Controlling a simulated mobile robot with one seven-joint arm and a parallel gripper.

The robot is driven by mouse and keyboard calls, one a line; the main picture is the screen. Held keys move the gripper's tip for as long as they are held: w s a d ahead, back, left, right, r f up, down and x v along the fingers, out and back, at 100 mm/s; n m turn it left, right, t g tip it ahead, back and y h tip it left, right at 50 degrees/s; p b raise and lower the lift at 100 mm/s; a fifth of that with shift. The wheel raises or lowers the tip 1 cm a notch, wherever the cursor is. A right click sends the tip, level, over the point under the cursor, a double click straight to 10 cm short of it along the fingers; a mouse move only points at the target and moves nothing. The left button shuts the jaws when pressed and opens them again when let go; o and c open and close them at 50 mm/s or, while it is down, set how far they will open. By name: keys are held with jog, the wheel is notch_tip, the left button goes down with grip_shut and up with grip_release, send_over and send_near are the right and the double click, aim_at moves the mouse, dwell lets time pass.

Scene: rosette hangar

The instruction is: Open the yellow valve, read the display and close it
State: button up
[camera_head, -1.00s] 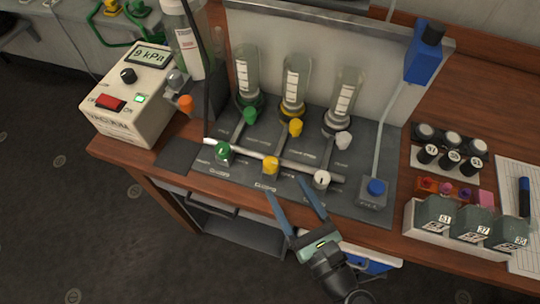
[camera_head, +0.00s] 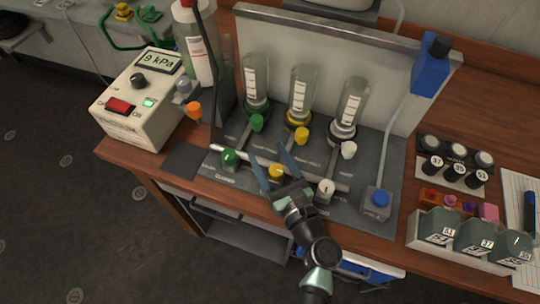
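A second yellow knob (camera_head: 302,135) stands farther back, below the middle glass funnel (camera_head: 303,90). The display (camera_head: 158,62) on the cream pump box (camera_head: 140,105) reads 9 kPa.
Glass funnels stand along the back panel (camera_head: 330,43).

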grip_shut()
